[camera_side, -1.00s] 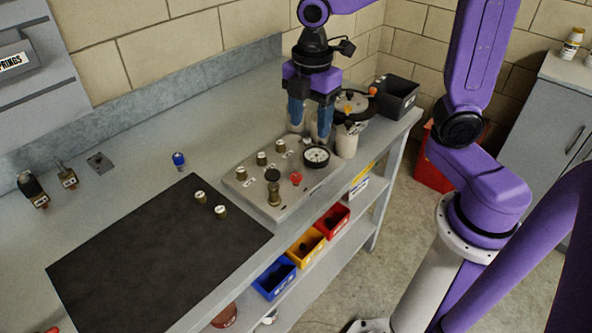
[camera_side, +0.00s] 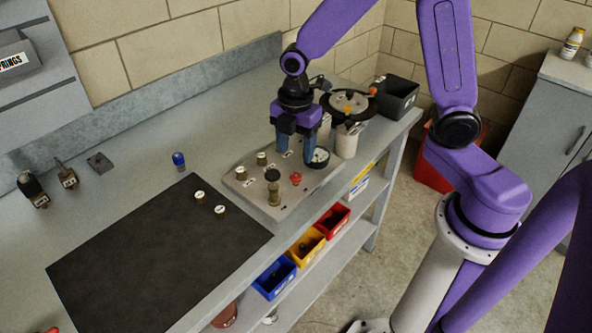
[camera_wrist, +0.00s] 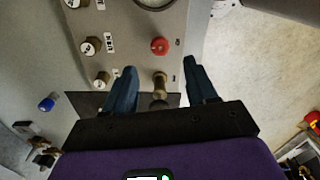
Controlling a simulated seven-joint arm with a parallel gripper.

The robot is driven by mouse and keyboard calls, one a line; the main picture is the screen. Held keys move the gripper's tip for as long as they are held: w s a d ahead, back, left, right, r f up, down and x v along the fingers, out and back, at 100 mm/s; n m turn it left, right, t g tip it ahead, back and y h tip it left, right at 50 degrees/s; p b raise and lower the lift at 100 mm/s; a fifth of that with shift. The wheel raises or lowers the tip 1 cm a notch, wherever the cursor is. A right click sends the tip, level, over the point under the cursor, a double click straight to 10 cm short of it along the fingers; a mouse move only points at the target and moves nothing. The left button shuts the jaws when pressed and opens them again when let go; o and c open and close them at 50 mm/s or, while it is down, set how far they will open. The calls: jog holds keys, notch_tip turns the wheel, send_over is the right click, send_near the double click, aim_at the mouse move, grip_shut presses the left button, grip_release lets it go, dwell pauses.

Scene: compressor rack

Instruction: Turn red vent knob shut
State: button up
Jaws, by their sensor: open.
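The red vent knob (camera_side: 296,179) sits on the front part of the grey compressor panel (camera_side: 243,186). In the wrist view the red knob (camera_wrist: 159,46) lies beyond my fingertips, between their lines and apart from them. My gripper (camera_side: 296,158) is open and empty above the panel, a little behind the red knob in the side view. Its blue fingers (camera_wrist: 164,75) also show in the wrist view, with a brass fitting between them lower down. The side view does not show clearly how high the fingertips are above the panel.
A brass fitting with a dark top (camera_side: 273,186) stands upright near the red knob. Labelled knobs (camera_wrist: 88,46) line the panel's other side. A round gauge (camera_side: 319,158) sits close to my fingers. A black mat (camera_side: 150,255) lies left of the panel.

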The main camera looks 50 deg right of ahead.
aim_at(296, 176)
notch_tip(296, 176, down, 8)
jog(key=shift+r, duration=0.2)
dwell(0.3)
jog(key=c, duration=1.1)
jog(key=shift+o, duration=0.2)
